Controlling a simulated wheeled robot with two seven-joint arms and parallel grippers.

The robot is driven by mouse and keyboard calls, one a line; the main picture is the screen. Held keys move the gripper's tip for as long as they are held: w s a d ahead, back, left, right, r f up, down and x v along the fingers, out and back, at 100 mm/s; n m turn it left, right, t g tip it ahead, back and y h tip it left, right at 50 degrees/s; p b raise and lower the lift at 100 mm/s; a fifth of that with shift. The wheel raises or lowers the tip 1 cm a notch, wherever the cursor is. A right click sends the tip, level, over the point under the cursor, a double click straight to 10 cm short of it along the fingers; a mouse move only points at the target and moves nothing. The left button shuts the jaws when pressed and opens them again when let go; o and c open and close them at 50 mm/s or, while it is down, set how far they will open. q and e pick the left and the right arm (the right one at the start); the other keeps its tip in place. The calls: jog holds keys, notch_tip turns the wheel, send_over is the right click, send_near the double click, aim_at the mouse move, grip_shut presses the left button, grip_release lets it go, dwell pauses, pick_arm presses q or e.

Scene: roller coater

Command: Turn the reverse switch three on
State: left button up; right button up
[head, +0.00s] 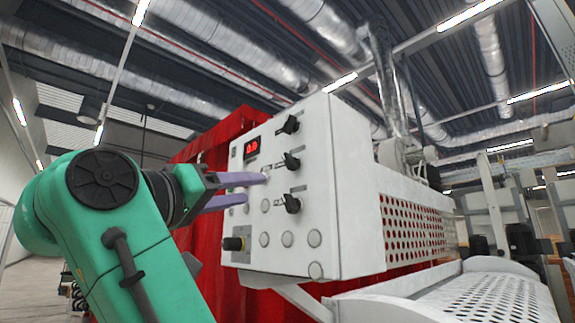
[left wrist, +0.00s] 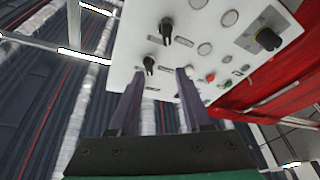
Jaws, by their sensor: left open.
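A white control box (head: 330,150) carries three black rotary switches in a column: upper (head: 289,125), middle (head: 290,161) and lower (head: 291,203). Their labels are too small to read, so I cannot tell which is reverse switch three. My left gripper (head: 254,189) is open, its purple fingers pointing at the panel from the left, near the middle and lower switches. In the left wrist view, one black switch (left wrist: 149,64) shows beyond and between the open fingertips (left wrist: 157,80), with no visible grip on it. Another black switch (left wrist: 166,30) lies above it. My right gripper is out of view.
A black knob on a grey plate (head: 237,243) sits at the panel's lower left, beside several round buttons. A red digital display (head: 251,147) is at the upper left. A perforated white guard (head: 410,225) extends right, and red sheeting (head: 215,280) stands behind the box.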

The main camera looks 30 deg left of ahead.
aim_at(286, 162)
pick_arm(q)
jog(key=s+r, duration=0.3)
jog(key=s, duration=0.1)
jog(key=shift+t+h, duration=0.3)
jog(key=shift+h, duration=0.1)
jog(key=p+x, duration=0.9)
jog(key=x, duration=0.6)
jog(key=shift+w+a+f, duration=0.1)
jog(key=shift+a+f, duration=0.05)
jog(key=shift+w+f, duration=0.1)
jog(key=shift+w, duration=0.1)
grip_shut()
